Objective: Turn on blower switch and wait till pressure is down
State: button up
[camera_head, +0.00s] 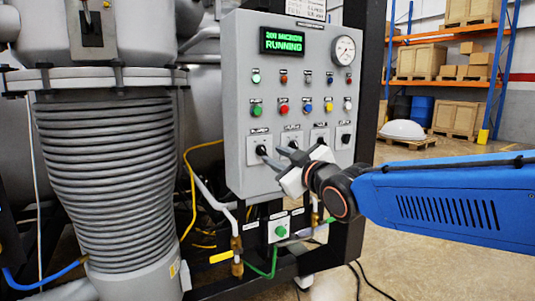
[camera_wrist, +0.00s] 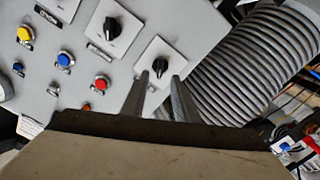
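A grey control panel (camera_head: 232,95) carries a row of black rotary switches on white plates along its bottom. The leftmost switch (camera_head: 262,150) is closest to my gripper (camera_head: 272,156); its label is too small to read. In the wrist view, that switch (camera_wrist: 148,61) lies just beyond the two fingertips of my gripper (camera_wrist: 159,76). The fingers are apart with an empty gap between them, and contact with the knob cannot be confirmed. A green display (camera_head: 283,41) appears to read "201 MICRON RUNNING". A round pressure gauge (camera_head: 344,50) sits at the panel's upper right.
Coloured buttons fill the panel above the switches. Another black switch (camera_wrist: 112,28) is beside the near one. A ribbed grey bellows (camera_head: 105,180) stands left of the panel. A green button box (camera_head: 280,230) and hoses are below. Shelving with crates (camera_head: 420,60) stands behind.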

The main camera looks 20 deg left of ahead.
aim_at(264, 151)
jog(key=shift+x, duration=2.6)
grip_shut()
